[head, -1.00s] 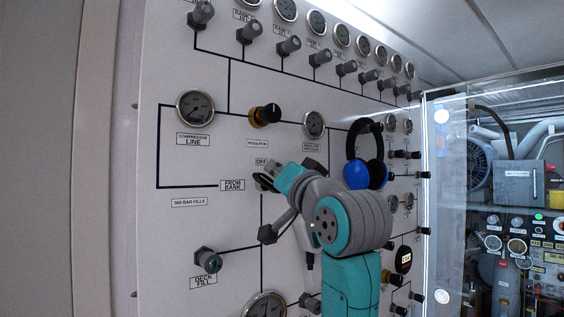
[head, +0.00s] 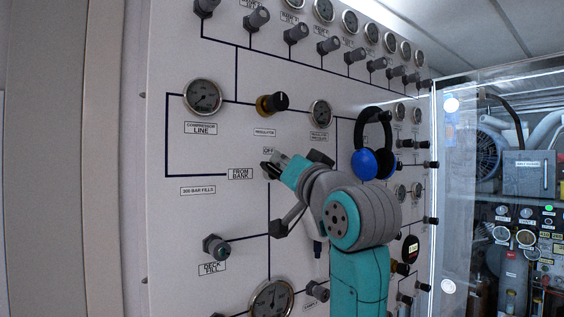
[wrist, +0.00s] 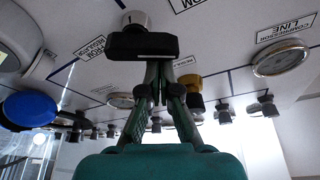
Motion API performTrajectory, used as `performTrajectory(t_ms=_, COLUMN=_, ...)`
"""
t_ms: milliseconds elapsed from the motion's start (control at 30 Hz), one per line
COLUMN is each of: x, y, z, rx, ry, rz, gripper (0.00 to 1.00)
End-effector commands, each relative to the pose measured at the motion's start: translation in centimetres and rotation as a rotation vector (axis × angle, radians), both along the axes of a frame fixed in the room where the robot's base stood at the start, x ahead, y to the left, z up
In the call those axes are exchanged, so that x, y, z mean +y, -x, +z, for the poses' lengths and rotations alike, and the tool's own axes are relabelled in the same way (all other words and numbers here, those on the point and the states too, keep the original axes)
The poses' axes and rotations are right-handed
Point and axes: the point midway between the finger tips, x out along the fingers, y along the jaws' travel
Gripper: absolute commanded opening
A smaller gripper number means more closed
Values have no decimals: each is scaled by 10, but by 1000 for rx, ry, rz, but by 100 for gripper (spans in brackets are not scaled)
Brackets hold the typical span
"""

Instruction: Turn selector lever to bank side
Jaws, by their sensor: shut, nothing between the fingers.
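The selector lever is a black bar (wrist: 143,43) on a pale round hub (wrist: 136,20) in the wrist view. It has a short white mark on its edge. My gripper (wrist: 158,72) is shut and empty, its fingertips close against the lever's lower edge in the picture; I cannot tell whether they touch. In the head view my gripper (head: 270,166) is just below the OFF label (head: 268,151) and right of the FROM BANK label (head: 240,174). It hides most of the lever there, so the lever's exact pointing direction cannot be told.
The regulator knob (head: 272,103) sits above the selector, between the compressor line gauge (head: 203,97) and another gauge (head: 320,113). Blue-black ear defenders (head: 374,150) hang on the panel right of my gripper. The deck fill knob (head: 215,246) is lower left.

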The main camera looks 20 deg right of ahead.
Motion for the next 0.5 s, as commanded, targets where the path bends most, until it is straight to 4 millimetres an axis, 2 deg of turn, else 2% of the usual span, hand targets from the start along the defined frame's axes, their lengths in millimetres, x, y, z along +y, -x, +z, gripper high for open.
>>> performTrajectory(t_ms=267, x=2, y=1, z=-1, rx=-20, ry=63, rz=1, gripper=0)
performTrajectory(t_ms=500, x=5, y=1, z=-4, rx=-60, ry=187, rz=1, gripper=0)
